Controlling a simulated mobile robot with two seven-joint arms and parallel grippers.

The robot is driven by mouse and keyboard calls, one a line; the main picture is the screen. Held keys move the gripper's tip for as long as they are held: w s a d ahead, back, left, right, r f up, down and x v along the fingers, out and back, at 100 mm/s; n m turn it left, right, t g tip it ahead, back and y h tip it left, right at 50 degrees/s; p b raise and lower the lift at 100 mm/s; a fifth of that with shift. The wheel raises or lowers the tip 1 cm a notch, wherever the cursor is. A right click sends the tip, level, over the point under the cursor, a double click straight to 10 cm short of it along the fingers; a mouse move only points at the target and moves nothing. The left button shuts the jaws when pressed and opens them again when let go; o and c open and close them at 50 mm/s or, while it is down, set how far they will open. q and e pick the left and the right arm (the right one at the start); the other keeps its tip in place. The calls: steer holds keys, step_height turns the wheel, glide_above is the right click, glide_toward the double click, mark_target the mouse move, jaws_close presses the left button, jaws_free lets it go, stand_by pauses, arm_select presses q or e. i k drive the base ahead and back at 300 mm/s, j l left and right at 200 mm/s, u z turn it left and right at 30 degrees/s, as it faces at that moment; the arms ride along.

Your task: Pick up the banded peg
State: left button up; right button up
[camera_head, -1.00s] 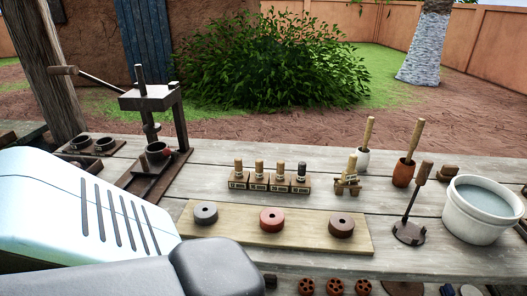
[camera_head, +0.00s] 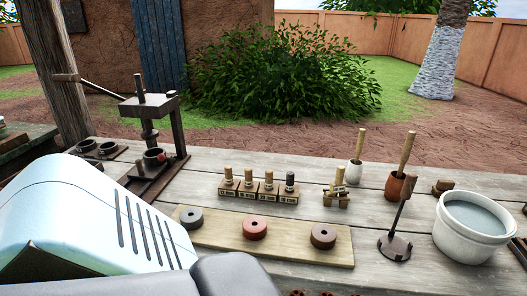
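Several upright pegs stand in a row of small dark labelled blocks (camera_head: 257,192) at the middle of the bench. Three have pale wooden tops, such as the leftmost peg (camera_head: 228,174); the rightmost peg (camera_head: 290,180) has a dark top. Another pale peg (camera_head: 340,175) sits at a small wooden stand (camera_head: 336,198) to their right. Bands are too small to make out, so I cannot tell which peg is the banded one. Neither of my grippers is in view; parts of my own body cover the lower left.
A plank (camera_head: 290,248) with grey, red and brown discs lies in front of the pegs. A dark press (camera_head: 150,105) stands left. Two pots with handles, a dark upright tool (camera_head: 394,245) and a white water bucket (camera_head: 470,240) stand right. Bare bench lies between.

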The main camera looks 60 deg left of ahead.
mark_target(249, 182)
steer(key=i+l+u, duration=0.2)
steer(key=u, duration=1.4)
steer(key=k, duration=0.05)
